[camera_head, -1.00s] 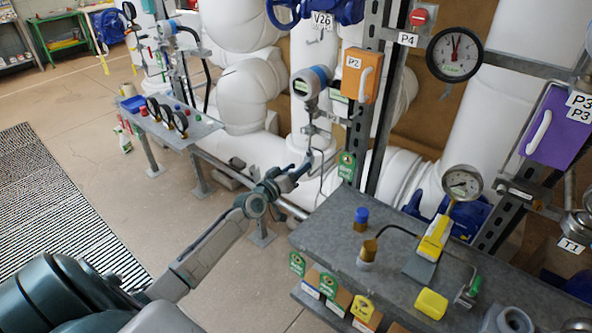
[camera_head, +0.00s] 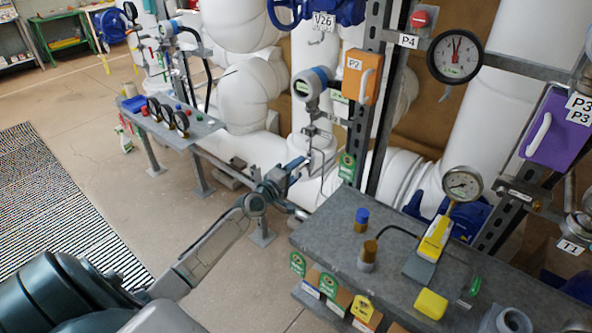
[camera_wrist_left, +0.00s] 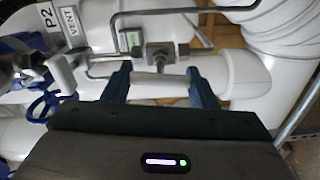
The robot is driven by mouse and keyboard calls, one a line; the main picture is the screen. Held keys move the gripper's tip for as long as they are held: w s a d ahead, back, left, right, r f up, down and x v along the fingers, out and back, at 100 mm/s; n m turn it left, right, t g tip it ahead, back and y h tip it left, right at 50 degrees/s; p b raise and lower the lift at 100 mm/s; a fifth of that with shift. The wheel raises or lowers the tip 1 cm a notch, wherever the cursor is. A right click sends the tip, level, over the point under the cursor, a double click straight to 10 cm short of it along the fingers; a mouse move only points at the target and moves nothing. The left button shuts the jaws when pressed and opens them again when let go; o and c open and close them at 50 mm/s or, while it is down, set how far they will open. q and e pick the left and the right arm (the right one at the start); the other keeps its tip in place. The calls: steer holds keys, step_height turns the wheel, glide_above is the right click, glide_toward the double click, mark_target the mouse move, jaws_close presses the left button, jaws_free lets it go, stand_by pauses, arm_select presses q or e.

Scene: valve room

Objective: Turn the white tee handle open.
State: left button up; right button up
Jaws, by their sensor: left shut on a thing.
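The white tee handle (camera_wrist_left: 160,80) shows in the left wrist view as a short pale bar below a small grey metal valve (camera_wrist_left: 160,54) on a thin grey tube line. My left gripper (camera_wrist_left: 161,87) has one finger at each end of this bar and is shut on it. In the head view my left gripper (camera_head: 296,168) reaches in among the white pipes, below the blue-and-grey transmitter (camera_head: 312,82). The handle is too small and too covered to make out there. My right gripper is in neither view.
A grey bench (camera_head: 340,225) with a blue-capped fitting (camera_head: 362,219) and a yellow gauge tool (camera_head: 435,237) stands to the right of my left arm. A smaller gauge bench (camera_head: 195,128) stands at left. Open floor (camera_head: 110,180) lies left of the arm.

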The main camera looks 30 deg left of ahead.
arm_select(q)
steer(key=shift+f+n, duration=0.1)
steer(key=shift+n, duration=0.9)
steer(key=o, duration=1)
steer(key=shift+s, duration=0.1)
steer(key=s, duration=0.3)
steer(key=s+p, duration=0.1)
steer(key=s, duration=0.3)
steer(key=s+a, duration=0.1)
steer(key=s, duration=0.2)
steer(key=shift+s, duration=0.3)
